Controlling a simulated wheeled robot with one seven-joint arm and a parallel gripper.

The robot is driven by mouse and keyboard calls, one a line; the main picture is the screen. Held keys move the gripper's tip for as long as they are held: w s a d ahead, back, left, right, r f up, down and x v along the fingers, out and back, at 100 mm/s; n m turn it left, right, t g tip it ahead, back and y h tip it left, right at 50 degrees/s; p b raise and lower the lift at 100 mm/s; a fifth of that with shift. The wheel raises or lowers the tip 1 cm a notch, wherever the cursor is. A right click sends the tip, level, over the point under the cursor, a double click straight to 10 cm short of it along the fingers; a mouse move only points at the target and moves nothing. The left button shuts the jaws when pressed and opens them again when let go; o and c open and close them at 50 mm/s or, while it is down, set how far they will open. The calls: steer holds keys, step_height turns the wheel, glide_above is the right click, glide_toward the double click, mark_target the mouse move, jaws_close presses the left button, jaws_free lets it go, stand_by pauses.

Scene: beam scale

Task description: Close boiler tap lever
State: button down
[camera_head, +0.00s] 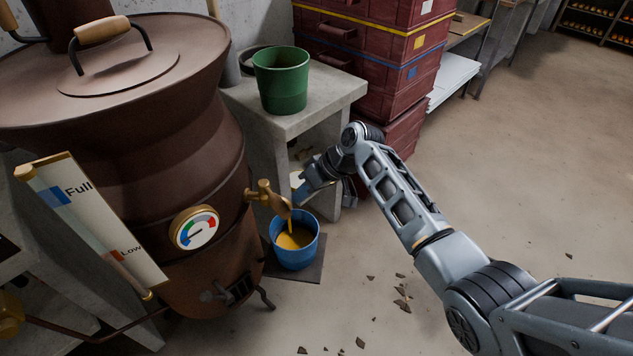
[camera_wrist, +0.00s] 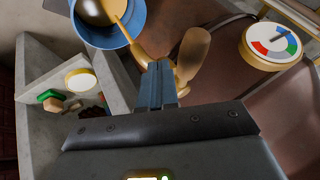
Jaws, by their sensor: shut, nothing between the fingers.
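The brown boiler (camera_head: 120,130) stands at the left. Its brass tap (camera_head: 266,194) juts from the right side, and a yellow stream runs from it into a blue bucket (camera_head: 296,242) below. In the wrist view the tap's lever (camera_wrist: 193,50) with its brown handle shows just beyond my gripper, and the stream and bucket (camera_wrist: 108,30) are at the top. My gripper (camera_wrist: 157,72) is shut and empty, its fingertips close beside the tap. I cannot tell if they touch it. In the head view my gripper (camera_head: 299,190) is right of the tap, partly hidden by my wrist.
A round gauge (camera_head: 195,229) and a Full/Low level panel (camera_head: 95,220) are on the boiler front. A green bucket (camera_head: 281,79) stands on a concrete stand (camera_head: 330,95) behind my gripper. Red crates (camera_head: 375,60) are stacked behind. Shards (camera_head: 402,298) lie on the open floor.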

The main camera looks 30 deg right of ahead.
steer(key=shift+s+a, duration=0.1)
steer(key=shift+a, duration=0.75)
